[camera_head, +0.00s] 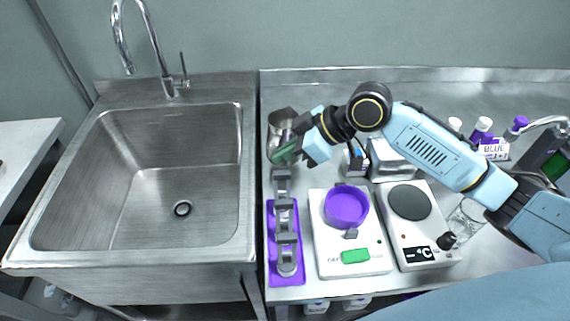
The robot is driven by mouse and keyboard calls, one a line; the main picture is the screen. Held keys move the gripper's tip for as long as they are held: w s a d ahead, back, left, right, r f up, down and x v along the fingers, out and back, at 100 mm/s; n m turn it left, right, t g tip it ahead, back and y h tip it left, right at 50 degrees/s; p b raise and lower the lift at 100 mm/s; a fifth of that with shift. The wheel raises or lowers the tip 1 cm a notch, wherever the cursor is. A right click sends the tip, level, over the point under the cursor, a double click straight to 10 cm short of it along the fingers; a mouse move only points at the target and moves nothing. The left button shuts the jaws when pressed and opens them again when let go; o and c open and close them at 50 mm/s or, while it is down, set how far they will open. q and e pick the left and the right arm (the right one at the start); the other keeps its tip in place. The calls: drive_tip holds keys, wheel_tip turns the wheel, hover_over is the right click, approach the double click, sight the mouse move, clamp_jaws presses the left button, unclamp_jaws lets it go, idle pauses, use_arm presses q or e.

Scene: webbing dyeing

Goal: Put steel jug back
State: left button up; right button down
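The steel jug (281,122) is at the back left of the counter, close to the sink's right edge. My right gripper (291,142) is at the jug's near right side, with a green part showing beside its fingers. The fingers overlap the jug in this view, so I cannot tell whether they are shut on it. The jug's lower part is partly hidden by the gripper. My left gripper is not in view.
A purple tray (272,271) with grey metal pieces lies in front of the jug. A scale (327,262) holds a purple dish (346,206). A hotplate (409,203), glass beaker (467,219) and bottles stand right. The sink (150,180) is empty.

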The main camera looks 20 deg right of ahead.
sight(285, 164)
wheel_tip(285, 164, down, 3)
drive_tip(key=shift+f+b, duration=0.15)
drive_tip(key=shift+b, duration=0.15)
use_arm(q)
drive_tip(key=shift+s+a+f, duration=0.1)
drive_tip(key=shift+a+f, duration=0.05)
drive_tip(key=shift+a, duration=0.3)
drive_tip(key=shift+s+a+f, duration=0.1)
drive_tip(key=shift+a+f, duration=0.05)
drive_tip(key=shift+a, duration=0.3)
use_arm(e)
drive_tip(key=shift+f, duration=0.1)
drive_tip(key=c, duration=2.1)
unclamp_jaws()
drive_tip(key=shift+f, duration=0.15)
drive_tip(key=o, duration=0.5)
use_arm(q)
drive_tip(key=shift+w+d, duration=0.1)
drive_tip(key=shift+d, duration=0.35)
use_arm(e)
drive_tip(key=shift+r, duration=0.25)
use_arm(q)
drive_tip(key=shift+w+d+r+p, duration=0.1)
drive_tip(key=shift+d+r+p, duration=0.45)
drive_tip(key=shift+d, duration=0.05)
use_arm(e)
drive_tip(key=v, duration=1.2)
